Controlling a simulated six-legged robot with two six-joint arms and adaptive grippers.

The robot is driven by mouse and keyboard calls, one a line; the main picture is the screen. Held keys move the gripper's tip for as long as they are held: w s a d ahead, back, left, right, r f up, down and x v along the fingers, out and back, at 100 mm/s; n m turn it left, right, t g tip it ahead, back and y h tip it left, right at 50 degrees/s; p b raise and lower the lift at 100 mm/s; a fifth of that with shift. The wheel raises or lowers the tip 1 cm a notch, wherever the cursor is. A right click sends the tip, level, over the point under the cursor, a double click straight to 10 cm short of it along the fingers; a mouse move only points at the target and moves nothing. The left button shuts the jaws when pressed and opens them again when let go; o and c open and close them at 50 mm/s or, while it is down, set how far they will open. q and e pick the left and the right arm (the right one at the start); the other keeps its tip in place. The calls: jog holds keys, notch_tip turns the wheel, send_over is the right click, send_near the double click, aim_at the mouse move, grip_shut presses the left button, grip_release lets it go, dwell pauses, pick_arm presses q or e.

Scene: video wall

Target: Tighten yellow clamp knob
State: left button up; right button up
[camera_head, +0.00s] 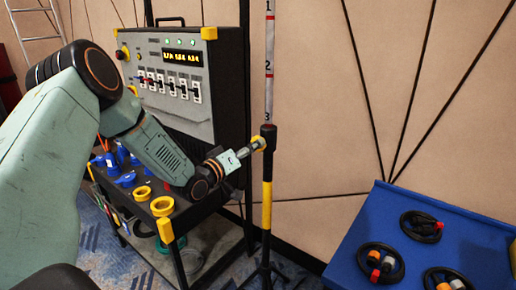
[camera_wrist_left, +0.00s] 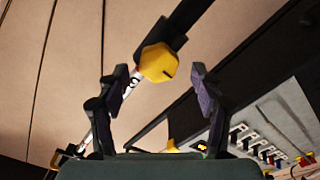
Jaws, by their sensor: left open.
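The yellow clamp knob (camera_wrist_left: 158,63) shows in the left wrist view, on a dark clamp on the pole. It lies between my left gripper's (camera_wrist_left: 160,80) two spread fingers, near their tips. The fingers stand apart from it on both sides, and I cannot tell how far beyond the tips it is. In the head view the knob (camera_head: 259,142) is a small yellow patch beside the pole (camera_head: 267,190), partly hidden by my left gripper (camera_head: 248,149). The pole stands upright, with a numbered white upper part and a black and yellow lower part. My right gripper is not in view.
A control panel case (camera_head: 180,75) with switches stands on a cart behind my left arm. Yellow rings (camera_head: 162,206) and blue parts lie on the cart. A blue table (camera_head: 405,262) with cable coils (camera_head: 422,226) is at the right. The wall is close behind the pole.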

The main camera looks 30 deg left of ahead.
pick_arm(q)
jog(key=w, duration=0.3)
jog(key=shift+w+d, duration=0.15)
jog(key=shift+w, duration=0.05)
jog(key=shift+c, duration=0.3)
jog(key=shift+c, duration=0.9)
jog(key=shift+s+r, duration=0.1)
jog(key=shift+c, duration=1.3)
jog(key=c, duration=0.7)
